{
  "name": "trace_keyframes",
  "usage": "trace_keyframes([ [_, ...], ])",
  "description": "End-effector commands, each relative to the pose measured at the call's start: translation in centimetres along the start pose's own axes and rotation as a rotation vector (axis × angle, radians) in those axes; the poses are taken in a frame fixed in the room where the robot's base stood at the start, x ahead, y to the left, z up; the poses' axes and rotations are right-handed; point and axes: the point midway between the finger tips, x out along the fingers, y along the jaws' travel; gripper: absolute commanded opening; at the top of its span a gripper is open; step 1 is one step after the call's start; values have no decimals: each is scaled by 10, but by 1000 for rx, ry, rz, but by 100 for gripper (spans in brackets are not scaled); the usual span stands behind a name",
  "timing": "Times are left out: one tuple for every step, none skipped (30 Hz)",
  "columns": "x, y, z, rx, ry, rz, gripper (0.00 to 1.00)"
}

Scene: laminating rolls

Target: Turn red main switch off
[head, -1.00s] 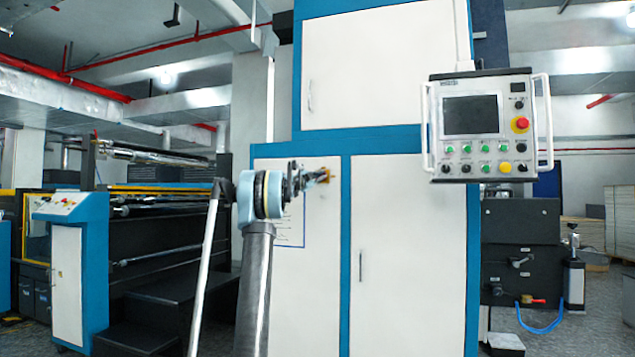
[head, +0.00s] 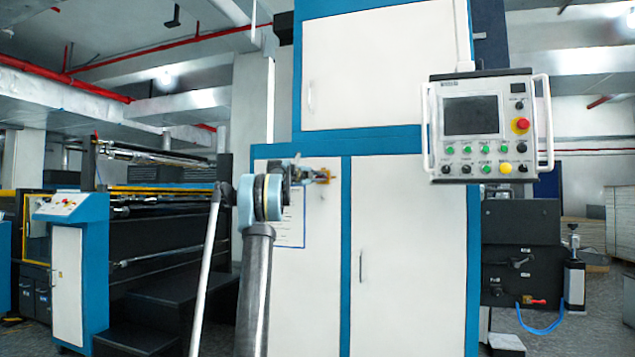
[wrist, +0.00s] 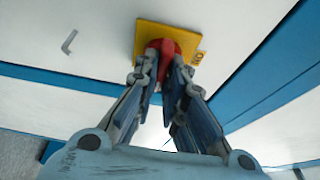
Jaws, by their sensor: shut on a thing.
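The red main switch (wrist: 165,47) is a red knob on a square yellow plate (wrist: 147,32). It is mounted on the white left door of the blue-framed cabinet. In the wrist view my gripper (wrist: 167,68) is shut on the red knob, with one finger on each side of it. The fingers hide part of the knob. A small dark marking on the plate's right corner looks like "ON". In the head view the yellow plate (head: 327,172) is small, and my gripper (head: 318,175) reaches it from the left. The knob's exact angle is hard to tell.
A control panel (head: 483,128) with a screen, buttons and white side handles hangs at the right. A blue-framed sheet (head: 290,229) is on the same door. A blue-and-white console (head: 68,262) stands at the left. The space before the right door (head: 408,260) is clear.

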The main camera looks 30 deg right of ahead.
Motion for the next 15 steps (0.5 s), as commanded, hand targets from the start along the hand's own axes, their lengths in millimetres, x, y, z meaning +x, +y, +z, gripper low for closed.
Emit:
trace_keyframes([
  [0, 2, 0, 8, 1, 5, 0],
  [0, 2, 0, 10, 2, 6, 0],
  [0, 2, 0, 12, 2, 7, 0],
  [0, 2, 0, 13, 2, 7, 0],
  [0, 2, 0, 14, 2, 7, 0],
  [0, 2, 0, 14, 2, 8, 0],
  [0, 2, 0, 14, 2, 8, 0],
  [0, 2, 0, 14, 2, 8, 0],
  [0, 2, 0, 14, 2, 8, 0],
  [0, 2, 0, 14, 2, 8, 0],
  [0, 2, 0, 14, 3, 8, 0],
  [0, 3, 0, 14, 3, 8, 0],
  [0, 3, 0, 14, 3, 8, 0],
  [0, 3, 0, 14, 3, 8, 13],
  [0, 3, -1, 15, 3, 8, 22],
])
